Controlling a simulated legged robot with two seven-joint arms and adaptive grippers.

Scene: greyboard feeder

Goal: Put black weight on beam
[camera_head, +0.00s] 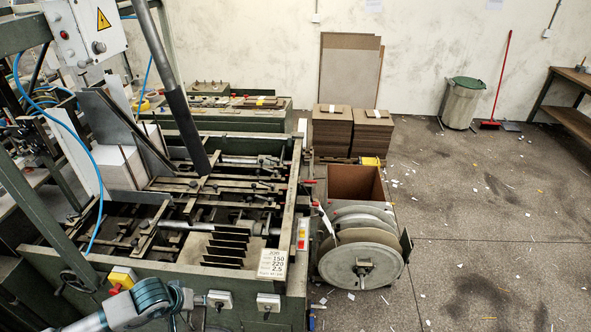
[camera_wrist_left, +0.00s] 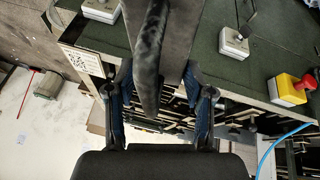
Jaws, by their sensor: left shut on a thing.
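My left gripper (camera_wrist_left: 158,78) is shut on a dark, wedge-like piece, which I take for the black weight (camera_wrist_left: 150,45). The piece stands between the two fingers in the left wrist view, and its far end runs off the top edge. In the head view my left arm comes in at the bottom left, over the machine's front side, and the held piece is not clear there. Several long cross bars (camera_head: 230,178) span the green feeder machine (camera_head: 150,265); I cannot tell which one is the beam. My right gripper is not in view.
A thick dark tube (camera_head: 178,90) slants down over the machine. A label card (camera_head: 272,263), a yellow-and-red button box (camera_head: 122,277) and small switch boxes (camera_head: 219,299) sit on the front. A large reel (camera_head: 360,255) stands at right. Open floor (camera_head: 470,250) lies beyond it.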

